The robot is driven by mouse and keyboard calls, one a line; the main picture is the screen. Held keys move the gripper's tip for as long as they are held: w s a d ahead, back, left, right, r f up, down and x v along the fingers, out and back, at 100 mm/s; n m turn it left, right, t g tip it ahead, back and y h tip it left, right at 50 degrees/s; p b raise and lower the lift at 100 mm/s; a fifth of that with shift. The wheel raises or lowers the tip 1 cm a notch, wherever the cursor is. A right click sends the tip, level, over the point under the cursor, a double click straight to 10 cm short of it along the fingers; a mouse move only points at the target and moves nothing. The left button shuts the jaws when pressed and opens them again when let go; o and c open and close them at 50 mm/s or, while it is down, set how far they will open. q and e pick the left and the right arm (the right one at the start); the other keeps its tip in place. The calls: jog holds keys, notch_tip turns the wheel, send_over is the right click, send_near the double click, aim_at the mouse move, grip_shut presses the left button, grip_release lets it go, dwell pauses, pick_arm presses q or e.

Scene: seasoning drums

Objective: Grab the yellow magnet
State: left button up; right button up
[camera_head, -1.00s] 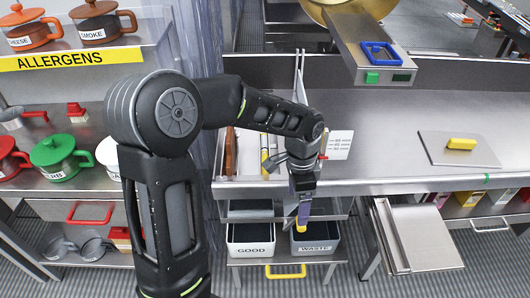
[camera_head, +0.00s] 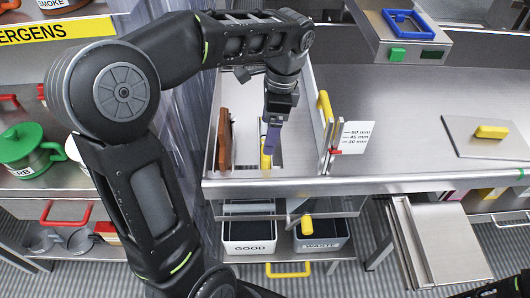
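A narrow upright yellow piece (camera_head: 266,158), which looks like the yellow magnet, stands in the metal tray (camera_head: 222,178) on the counter. My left gripper (camera_head: 271,148) points down over the tray. Its bluish fingertips are at the top of the yellow piece and hide part of it. I cannot tell whether they touch or grip it, or how far apart the fingers are. My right gripper is not in view.
A brown block (camera_head: 224,140) stands left in the tray; a yellow handle (camera_head: 325,105) and gauge card (camera_head: 353,137) are at its right. A plate with a yellow handle (camera_head: 491,132) lies far right. GOOD (camera_head: 249,247) and WASTE (camera_head: 321,244) bins sit below. The middle counter is clear.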

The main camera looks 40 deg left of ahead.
pick_arm(q)
jog(key=shift+w+a+f+b, duration=0.15)
jog(key=shift+f+b, duration=0.15)
jog(key=shift+f, duration=0.3)
jog(key=shift+r, duration=0.1)
jog(key=shift+a+f, duration=0.1)
jog(key=shift+f, duration=1.25)
jog(key=shift+f, duration=0.1)
jog(key=f, duration=0.5)
jog(key=shift+s+a+p, duration=0.15)
jog(key=shift+s+p, duration=0.1)
jog(key=shift+p, duration=0.15)
jog(key=shift+c, duration=0.6)
jog(key=c, duration=1.7)
